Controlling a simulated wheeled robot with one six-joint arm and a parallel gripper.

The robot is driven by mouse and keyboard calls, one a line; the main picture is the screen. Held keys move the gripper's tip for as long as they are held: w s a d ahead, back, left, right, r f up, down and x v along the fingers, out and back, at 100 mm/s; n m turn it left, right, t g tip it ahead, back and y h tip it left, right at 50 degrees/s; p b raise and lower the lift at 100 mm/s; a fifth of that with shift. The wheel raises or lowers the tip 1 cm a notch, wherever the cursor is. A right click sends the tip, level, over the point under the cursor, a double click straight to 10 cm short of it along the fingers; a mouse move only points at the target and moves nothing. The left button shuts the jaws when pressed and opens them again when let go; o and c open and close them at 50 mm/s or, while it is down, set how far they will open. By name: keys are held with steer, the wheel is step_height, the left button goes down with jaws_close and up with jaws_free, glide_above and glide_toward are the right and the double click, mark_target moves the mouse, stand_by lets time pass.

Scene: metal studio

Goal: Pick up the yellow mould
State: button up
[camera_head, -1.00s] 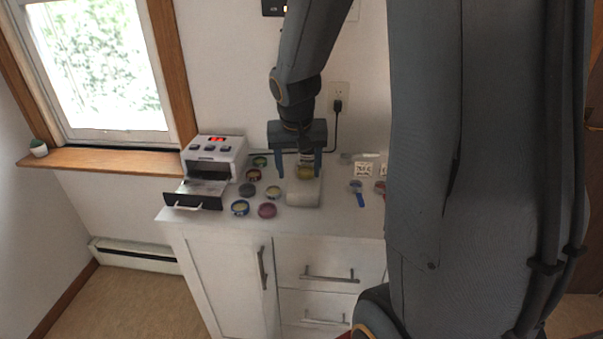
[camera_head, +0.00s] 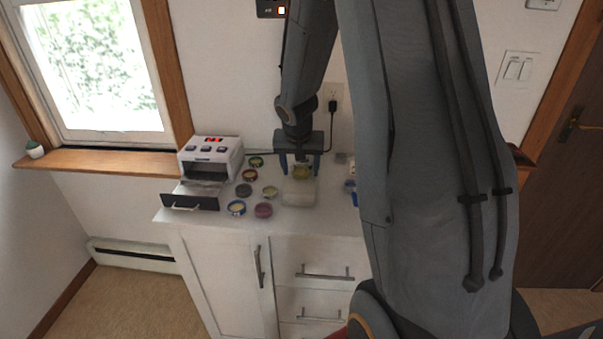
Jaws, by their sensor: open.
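The yellow mould (camera_head: 301,172) is a small round piece at the top of a pale block (camera_head: 298,192) on the white cabinet top. My gripper (camera_head: 300,169) points down over it, with one finger to its left and one to its right in the picture. The fingers are apart, and the yellow shows between their tips. I cannot tell whether either finger touches it. The gripper's body hides part of the area behind the mould.
A white machine (camera_head: 211,153) with an open dark drawer (camera_head: 189,201) stands farther left. A blue item (camera_head: 350,186) shows at right.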

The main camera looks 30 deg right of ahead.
steer(key=c, duration=1.2)
